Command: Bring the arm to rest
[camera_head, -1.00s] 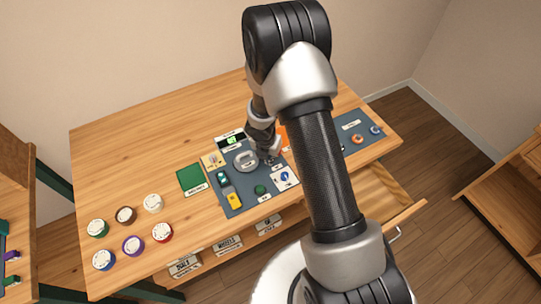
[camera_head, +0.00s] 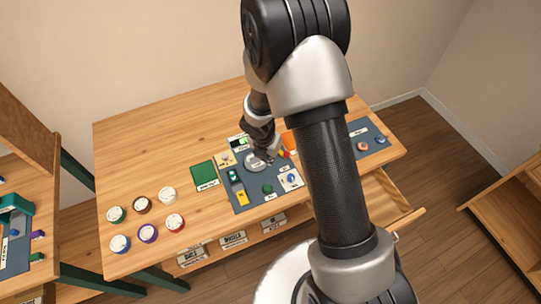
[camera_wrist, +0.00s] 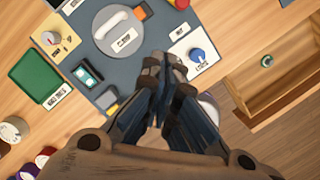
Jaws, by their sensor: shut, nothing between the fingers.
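My gripper (camera_wrist: 162,75) is shut with nothing between its fingertips. In the wrist view it hangs above the front part of the blue-grey mat (camera_wrist: 102,30), near a white plate with a blue knob (camera_wrist: 197,54). In the head view my gripper (camera_head: 270,155) is small and partly hidden by my own arm, above the mat (camera_head: 243,204) on the wooden table. A round grey dial with a white handle (camera_wrist: 118,30) lies beyond the fingertips in the wrist view.
Several round colored pots (camera_head: 142,205) stand at the table's left. A green pad (camera_head: 204,176) lies beside the mat. An open drawer (camera_head: 385,197) juts out at the front right. Wooden shelves (camera_head: 20,170) stand at the left. The table's back left is clear.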

